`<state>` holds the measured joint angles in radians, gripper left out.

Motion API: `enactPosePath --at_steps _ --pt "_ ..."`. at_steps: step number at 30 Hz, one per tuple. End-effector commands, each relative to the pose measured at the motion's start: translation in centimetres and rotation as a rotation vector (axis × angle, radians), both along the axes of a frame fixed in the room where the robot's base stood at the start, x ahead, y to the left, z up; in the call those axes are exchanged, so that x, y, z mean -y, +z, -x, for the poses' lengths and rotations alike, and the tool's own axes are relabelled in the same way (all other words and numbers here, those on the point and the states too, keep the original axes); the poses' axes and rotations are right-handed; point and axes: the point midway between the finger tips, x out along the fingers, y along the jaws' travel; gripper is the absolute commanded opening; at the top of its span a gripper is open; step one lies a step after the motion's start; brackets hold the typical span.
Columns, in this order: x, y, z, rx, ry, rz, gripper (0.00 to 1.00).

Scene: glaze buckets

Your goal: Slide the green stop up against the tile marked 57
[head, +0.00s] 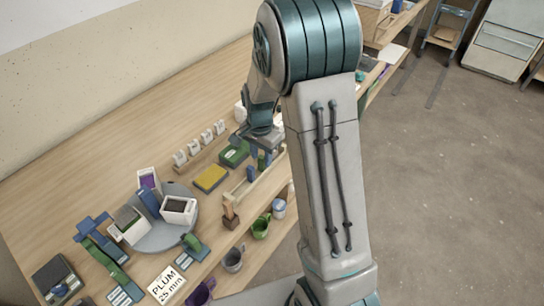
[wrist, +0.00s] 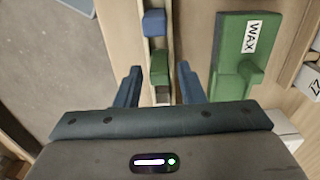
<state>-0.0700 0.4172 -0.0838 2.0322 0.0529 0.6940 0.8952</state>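In the wrist view a green block (wrist: 159,68), which looks like the green stop, sits in a narrow wooden channel (wrist: 144,58). A blue block (wrist: 154,22) sits farther up the same channel, apart from the green one. My gripper (wrist: 159,73) is open, its two blue fingers on either side of the channel and clear of the green block. In the head view my gripper (head: 262,150) is over the wooden rail (head: 262,187). I cannot read a 57 anywhere.
A green box marked WAX (wrist: 235,60) stands right of the channel in the wrist view. In the head view a yellow block (head: 210,178), a row of small white pieces (head: 194,149) and a grey turntable (head: 165,238) are nearby.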

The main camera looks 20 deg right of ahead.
Motion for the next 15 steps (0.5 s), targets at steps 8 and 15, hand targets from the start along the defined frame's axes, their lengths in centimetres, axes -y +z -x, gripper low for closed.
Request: enactPosePath --at_steps 8,15 --pt "0.0 0.07 0.0 0.0 0.0 0.0 0.05" --pt "0.22 0.08 -0.17 0.0 -0.001 0.0 0.0"
